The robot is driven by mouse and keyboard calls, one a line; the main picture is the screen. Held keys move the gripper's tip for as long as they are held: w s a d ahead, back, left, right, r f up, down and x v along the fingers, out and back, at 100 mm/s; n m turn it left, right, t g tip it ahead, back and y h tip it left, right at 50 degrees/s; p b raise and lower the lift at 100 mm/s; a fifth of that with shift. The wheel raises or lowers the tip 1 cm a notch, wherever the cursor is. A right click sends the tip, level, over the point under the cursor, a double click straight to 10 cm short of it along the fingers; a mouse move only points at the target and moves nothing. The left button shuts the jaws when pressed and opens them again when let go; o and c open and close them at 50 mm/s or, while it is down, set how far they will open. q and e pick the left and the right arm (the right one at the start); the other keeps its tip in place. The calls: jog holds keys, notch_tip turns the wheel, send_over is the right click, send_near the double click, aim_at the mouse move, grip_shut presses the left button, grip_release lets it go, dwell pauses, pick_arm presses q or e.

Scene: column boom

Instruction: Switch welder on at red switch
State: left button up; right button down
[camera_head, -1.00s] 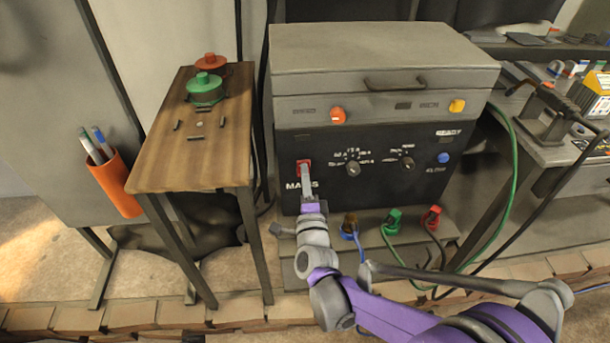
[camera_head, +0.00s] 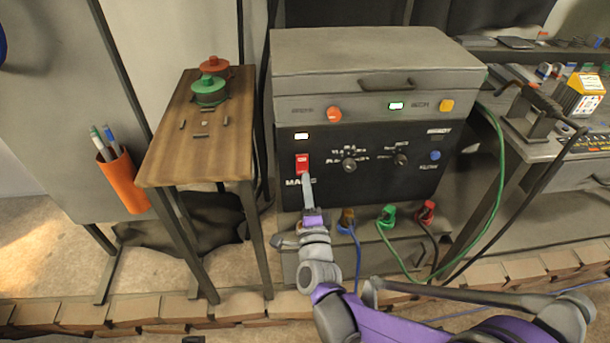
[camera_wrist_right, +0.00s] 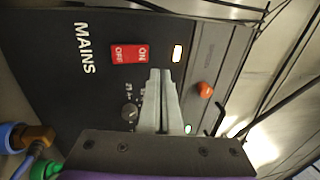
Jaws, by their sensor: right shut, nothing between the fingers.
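The welder (camera_head: 375,105) is a grey box with a dark front panel. Its red mains switch (camera_head: 303,163) is at the panel's left, above the word MAINS; the right wrist view shows it marked ON and OFF (camera_wrist_right: 129,54). My left gripper is out of view.
A wooden side table (camera_head: 200,140) with green and red round knobs stands left of the welder. An orange pen holder (camera_head: 122,182) hangs beside it. Cables run from the coloured plugs (camera_head: 387,214) below the panel. A workbench (camera_head: 555,150) is at right.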

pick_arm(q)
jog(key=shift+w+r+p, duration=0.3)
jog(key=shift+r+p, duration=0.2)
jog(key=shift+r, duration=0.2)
pick_arm(e)
jog(key=s, duration=0.6)
jog(key=shift+s+d+r, duration=0.15)
jog(key=shift+r, duration=0.25)
jog(key=s+d+f+n+g, duration=0.4)
jog(key=s+n+g, duration=0.15)
jog(key=s, duration=0.25)
jog(key=s+d+f+n+g, duration=0.4)
jog(key=s+f+n+g, duration=0.15)
jog(key=s, duration=0.25)
jog(key=s+d+f+n+g, duration=0.35)
jog(key=s+d+n, duration=0.2)
jog(key=s, duration=0.25)
pick_arm(q)
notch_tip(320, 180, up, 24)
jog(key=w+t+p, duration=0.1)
jog(key=p, duration=1.9)
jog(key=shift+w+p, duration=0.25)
jog(key=shift+p, duration=0.15)
pick_arm(e)
notch_tip(320, 180, up, 24)
jog(key=n, duration=0.1)
jog(key=shift+w+a+f+h, duration=0.15)
jog(key=shift+w+a+h, duration=0.1)
jog(key=shift+w+h, duration=0.05)
